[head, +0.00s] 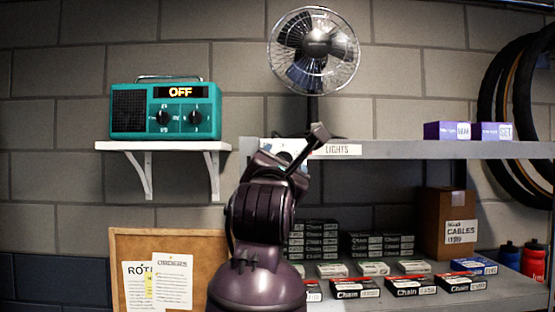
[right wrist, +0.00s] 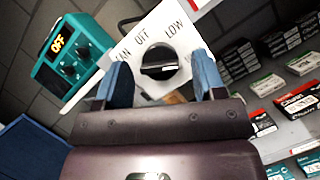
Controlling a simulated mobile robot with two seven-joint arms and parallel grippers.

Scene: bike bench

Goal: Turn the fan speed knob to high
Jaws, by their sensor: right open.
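The fan speed knob (right wrist: 158,60) is black and sits on a white plate (right wrist: 187,38) with the visible words OFF and LOW and a partly covered FAN. A white mark shows at the knob's lower right; I cannot tell surely which setting it points to. My right gripper (right wrist: 160,78) is open, with its blue fingers apart on either side of the knob in the picture. I see no clear contact. In the head view my arm hides the knob and part of the plate (head: 287,146). The fan (head: 315,48) stands above on the shelf. My left gripper is not in view.
A teal radio (head: 165,110) reading OFF stands on a small white shelf (head: 208,146) at left, with its own knobs. The grey shelf edge (head: 420,150) carries a LIGHTS label (head: 337,150). Chain boxes (head: 408,286) fill the lower shelf; a corkboard (head: 205,246) is at lower left.

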